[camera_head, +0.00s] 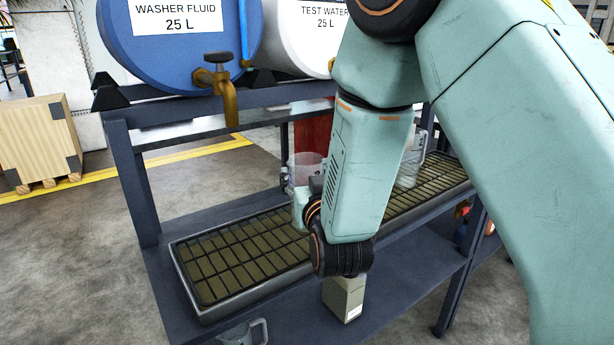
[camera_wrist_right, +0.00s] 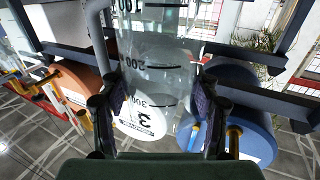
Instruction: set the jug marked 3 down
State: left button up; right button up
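The clear jug marked 3 (camera_wrist_right: 150,75) fills the middle of the right wrist view, with its 3 label and volume marks showing. My right gripper (camera_wrist_right: 160,112) has its two fingers against the jug's sides and is shut on it. In the head view the jug (camera_head: 307,168) shows partly beside my right arm, over the slatted drip tray (camera_head: 240,258). My right forearm and wrist hide most of the gripper and part of the jug. I cannot tell whether the jug's base touches the grating. My left gripper is not in view.
A blue washer fluid drum (camera_head: 160,55) with a brass tap (camera_head: 222,85) and a white test water drum (camera_head: 295,40) lie above the tray. Another clear jug (camera_head: 409,168) stands on the tray's right part. A jug (camera_head: 243,333) shows low in front. The tray's left part is clear.

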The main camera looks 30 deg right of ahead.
jog(key=shift+o, duration=1.4)
jog(key=shift+w+a+f, duration=0.1)
jog(key=shift+w+a, duration=0.1)
jog(key=shift+o, duration=0.8)
jog(key=shift+s+d, duration=0.15)
jog(key=shift+d, duration=0.05)
jog(key=shift+a, duration=0.15)
